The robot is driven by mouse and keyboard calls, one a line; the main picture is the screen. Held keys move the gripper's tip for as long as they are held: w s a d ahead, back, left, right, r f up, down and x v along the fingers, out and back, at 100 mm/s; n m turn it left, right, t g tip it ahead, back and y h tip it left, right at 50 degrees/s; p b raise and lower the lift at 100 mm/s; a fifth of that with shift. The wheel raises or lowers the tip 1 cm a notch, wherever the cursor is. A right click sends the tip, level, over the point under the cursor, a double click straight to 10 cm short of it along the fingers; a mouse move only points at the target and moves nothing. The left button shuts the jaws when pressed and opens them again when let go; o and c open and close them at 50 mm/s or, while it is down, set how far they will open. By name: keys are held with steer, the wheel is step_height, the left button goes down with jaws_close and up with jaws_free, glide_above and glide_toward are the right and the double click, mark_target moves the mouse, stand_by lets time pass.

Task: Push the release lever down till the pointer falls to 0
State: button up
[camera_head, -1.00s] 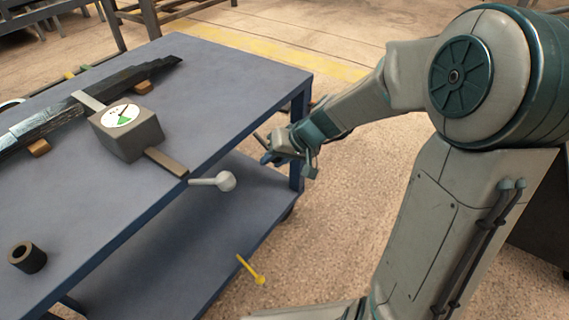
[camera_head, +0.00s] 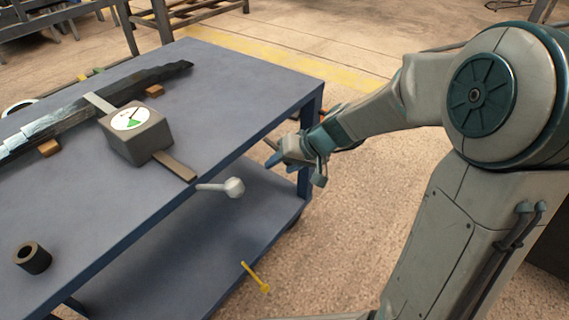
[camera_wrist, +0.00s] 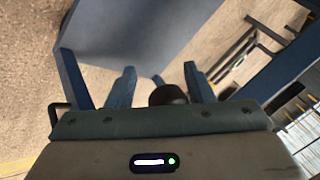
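A dark box with a round white dial (camera_head: 129,118) sits on the blue cart's top. The dial has a green sector low down, and its thin pointer leans up and right, off the green. The release lever (camera_head: 215,187), pale grey with a round knob, sticks out past the cart's front edge beside the box's flat bar. My gripper (camera_head: 272,150) is right of and above the knob in the picture, apart from it. In the wrist view its two blue fingers (camera_wrist: 160,84) stand apart. A dark round thing (camera_wrist: 168,95) shows between them; I cannot tell what it is.
A stack of dark leaf springs (camera_head: 80,110) lies across the cart top (camera_head: 225,85) on wooden blocks. A black hollow cylinder (camera_head: 32,258) stands at the near left. A yellow tool-like piece (camera_head: 256,277) is low by the lower shelf (camera_head: 190,250).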

steer(key=p+v, duration=0.5)
steer(key=v, duration=0.9)
steer(key=shift+w, duration=0.1)
